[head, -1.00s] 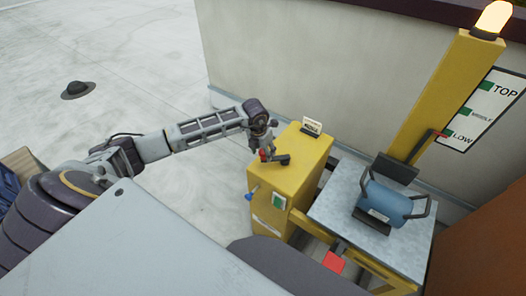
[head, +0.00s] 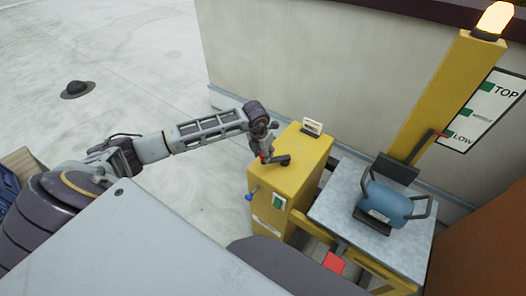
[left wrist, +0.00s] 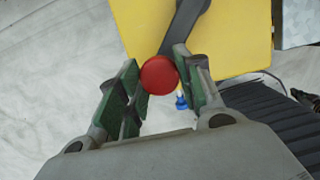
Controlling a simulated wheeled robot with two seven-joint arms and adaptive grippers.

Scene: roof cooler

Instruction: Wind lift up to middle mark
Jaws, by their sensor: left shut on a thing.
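The yellow winch box (head: 285,190) stands left of the lift, with a dark crank arm (head: 280,161) on its top. My left gripper (head: 264,152) is at the crank. In the left wrist view my left gripper (left wrist: 160,85) is shut on the crank's red knob (left wrist: 159,74). The lift platform (head: 335,205) is low and carries a blue canister with handles (head: 388,200). A red pointer (head: 438,133) beside the yellow mast (head: 445,95) is near the LOW line of the mark board (head: 490,105). MIDDLE and TOP are above it. My right gripper is not seen.
A blue lever (head: 250,196) sticks out from the box's left side. A red pad (head: 334,262) lies near the platform's foot. A wall (head: 310,75) stands behind. An orange lamp (head: 495,18) tops the mast. The floor to the left is mostly clear, with a dark drain cap (head: 77,89).

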